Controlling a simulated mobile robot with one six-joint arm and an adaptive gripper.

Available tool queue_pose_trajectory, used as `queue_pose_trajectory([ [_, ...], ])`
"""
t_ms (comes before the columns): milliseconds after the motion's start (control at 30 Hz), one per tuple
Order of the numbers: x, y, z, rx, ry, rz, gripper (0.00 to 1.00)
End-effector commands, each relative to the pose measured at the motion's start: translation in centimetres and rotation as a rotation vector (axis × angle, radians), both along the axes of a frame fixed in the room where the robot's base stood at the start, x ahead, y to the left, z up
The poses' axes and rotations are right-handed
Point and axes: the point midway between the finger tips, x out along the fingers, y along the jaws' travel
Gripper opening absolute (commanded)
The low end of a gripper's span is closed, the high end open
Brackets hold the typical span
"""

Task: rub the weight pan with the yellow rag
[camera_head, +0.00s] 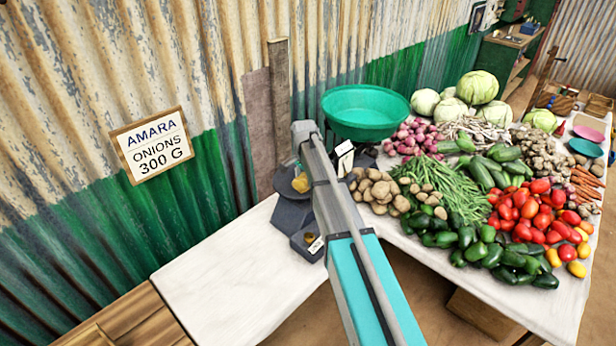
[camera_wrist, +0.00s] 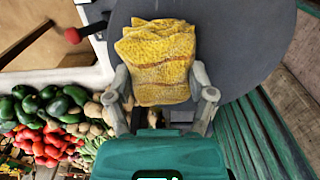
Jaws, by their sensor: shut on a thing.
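The yellow rag (camera_wrist: 158,60) is folded and sits between the two grey fingers of my gripper (camera_wrist: 160,78), which is shut on it. In the wrist view a wide round dark grey pan (camera_wrist: 245,45), seemingly the weight pan, lies behind the rag. I cannot tell whether the rag touches it. In the head view a bit of the rag (camera_head: 301,184) shows at the left edge of my arm, over the dark grey scale (camera_head: 291,214). My arm hides most of the gripper and part of the scale there. The scale's green goods pan (camera_head: 366,106) looks empty.
Potatoes (camera_head: 378,190), onions, beans, peppers and tomatoes crowd the white table to the right of my arm. The white table's near left part (camera_head: 235,275) is bare. A corrugated wall with a sign (camera_head: 152,145) stands close on the left.

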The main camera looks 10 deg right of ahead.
Motion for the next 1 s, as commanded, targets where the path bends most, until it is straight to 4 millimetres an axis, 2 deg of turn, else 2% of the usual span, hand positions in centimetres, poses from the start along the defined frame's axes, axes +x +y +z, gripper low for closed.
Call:
queue_pose_trajectory([
  [200,-0.5,0.7,0.1,-0.001,-0.001,-0.001,0.32],
  [600,-0.5,0.7,0.2,-0.001,-0.001,-0.001,0.32],
  [1000,-0.5,0.7,2.8,-0.001,-0.001,0.000,0.32],
])
